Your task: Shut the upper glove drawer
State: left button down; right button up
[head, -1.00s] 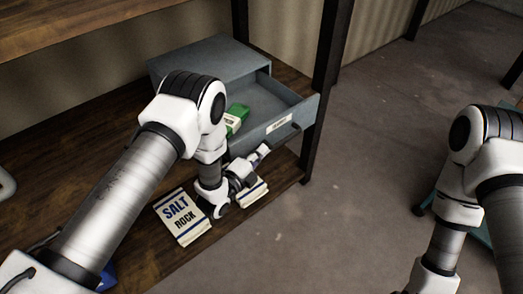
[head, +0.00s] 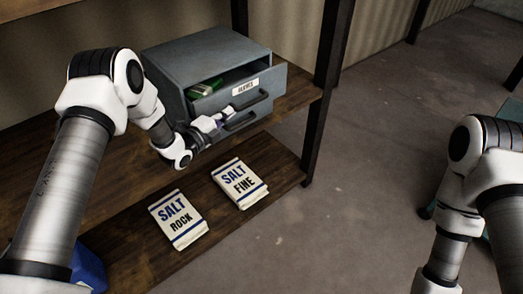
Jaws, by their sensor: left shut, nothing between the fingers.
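The grey drawer cabinet (head: 195,55) stands on the wooden shelf. Its upper drawer (head: 215,101), with a label (head: 245,87) on the front, is partly open, and a green and white box (head: 205,87) shows inside. The upper drawer has a dark bar handle (head: 252,101). My left gripper (head: 228,113) is shut and empty at the drawer front, close by the left end of the handle; I cannot tell whether it touches. My right arm is at the right, its gripper out of the frame.
A lower handle (head: 240,122) shows on the cabinet below the upper drawer. Bags of rock salt (head: 178,218) and fine salt (head: 240,183) lie on the lower shelf. A blue object (head: 88,270) is at lower left.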

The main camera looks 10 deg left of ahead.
pick_arm(q)
jog(key=w+a+b, duration=0.1)
jog(key=w+a, duration=0.1)
jog(key=w+a+b, duration=0.1)
jog(key=w+a, duration=0.1)
jog(key=a, duration=0.1)
jog(key=shift+a+f+b, duration=0.1)
jog(key=shift+b, duration=0.25)
jog(key=shift+w+a+r, duration=0.15)
jog(key=shift+r, duration=0.2)
